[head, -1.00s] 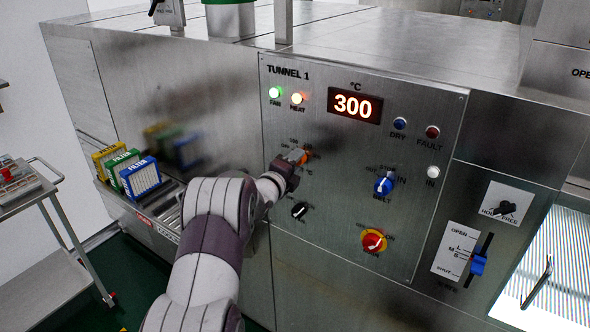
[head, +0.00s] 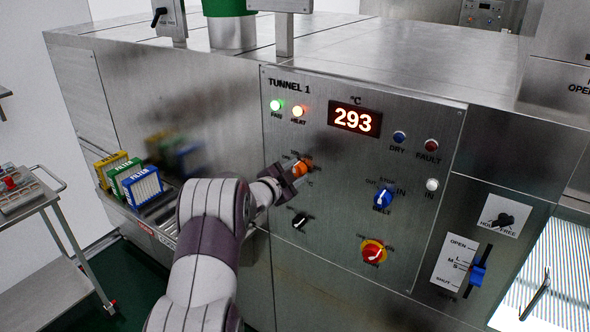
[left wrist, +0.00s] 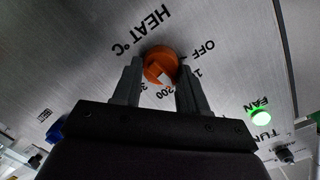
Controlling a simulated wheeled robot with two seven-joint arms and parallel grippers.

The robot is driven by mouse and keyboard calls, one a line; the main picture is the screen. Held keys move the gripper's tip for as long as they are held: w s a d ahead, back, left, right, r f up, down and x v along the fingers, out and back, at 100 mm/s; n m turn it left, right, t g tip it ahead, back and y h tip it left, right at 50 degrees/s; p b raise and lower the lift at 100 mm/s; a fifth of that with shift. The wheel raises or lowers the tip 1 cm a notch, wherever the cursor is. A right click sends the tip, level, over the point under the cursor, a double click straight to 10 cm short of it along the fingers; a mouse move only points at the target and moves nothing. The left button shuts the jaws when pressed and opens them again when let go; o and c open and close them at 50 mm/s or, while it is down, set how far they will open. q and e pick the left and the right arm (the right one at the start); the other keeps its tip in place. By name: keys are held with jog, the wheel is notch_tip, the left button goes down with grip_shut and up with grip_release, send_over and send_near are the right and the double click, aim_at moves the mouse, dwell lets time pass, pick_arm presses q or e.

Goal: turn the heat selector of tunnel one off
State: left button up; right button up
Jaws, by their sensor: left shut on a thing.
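The orange heat selector knob (head: 299,169) is on the Tunnel 1 panel, below the lamps. My left gripper (head: 290,176) is at it, with the fingers on either side. In the left wrist view the knob (left wrist: 161,64) sits between the two finger ends of my left gripper (left wrist: 160,72), which is shut on it. A pale mark shows on the knob's lower part. "OFF" is printed to its upper right and "200" below it. I cannot tell the exact setting. The heat lamp (head: 298,111) glows orange, and the display (head: 354,119) reads 293. My right gripper is not in view.
A black knob (head: 300,220) is below the heat selector. The blue belt knob (head: 383,197) and a red-and-yellow switch (head: 373,251) are to the right. The green fan lamp (head: 275,105) is lit. Filter boxes (head: 142,187) stand at the left.

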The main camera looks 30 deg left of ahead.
pick_arm(q)
jog(key=n+p, duration=0.1)
jog(key=n, duration=0.1)
jog(key=n+h+p, duration=0.1)
jog(key=n, duration=0.2)
jog(key=shift+s+a+f+p, duration=0.1)
jog(key=shift+a+f+p, duration=0.1)
jog(key=shift+p, duration=0.2)
jog(key=n+p, duration=0.1)
jog(key=n, duration=0.2)
jog(key=shift+h, duration=0.4)
jog(key=shift+a+f+n+p, duration=0.15)
jog(key=shift+n+p, duration=0.3)
jog(key=shift+n, duration=0.55)
jog(key=o, duration=1.1)
jog(key=shift+c, duration=0.2)
jog(key=shift+r, duration=0.2)
